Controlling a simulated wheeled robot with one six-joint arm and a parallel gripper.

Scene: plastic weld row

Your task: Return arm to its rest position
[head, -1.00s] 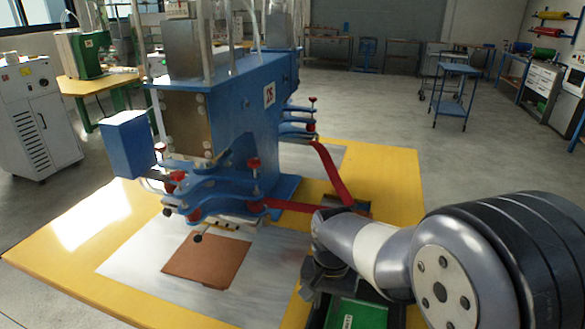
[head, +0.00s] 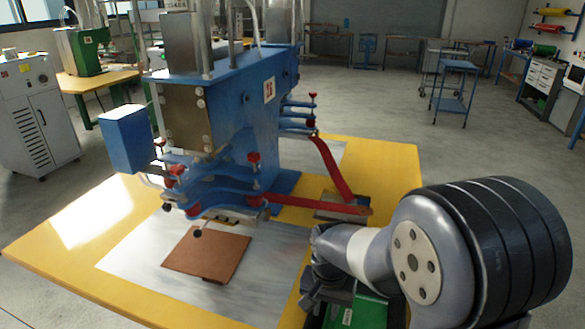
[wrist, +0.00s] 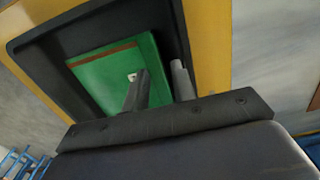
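My gripper (wrist: 159,74) shows in the wrist view with its two fingers apart and nothing between them. It is above a black tray (wrist: 40,75) that holds a flat green piece (wrist: 100,75) with a brown edge and a small white label. In the head view my arm comes in from the right and bends down over the same tray. The green piece (head: 345,315) is partly visible there below my wrist. My fingertips are hidden in the head view.
A blue welding machine (head: 235,125) stands on the yellow table (head: 395,165). A brown sheet (head: 207,253) lies on a pale plate (head: 135,255) in front of it. Open floor lies beyond.

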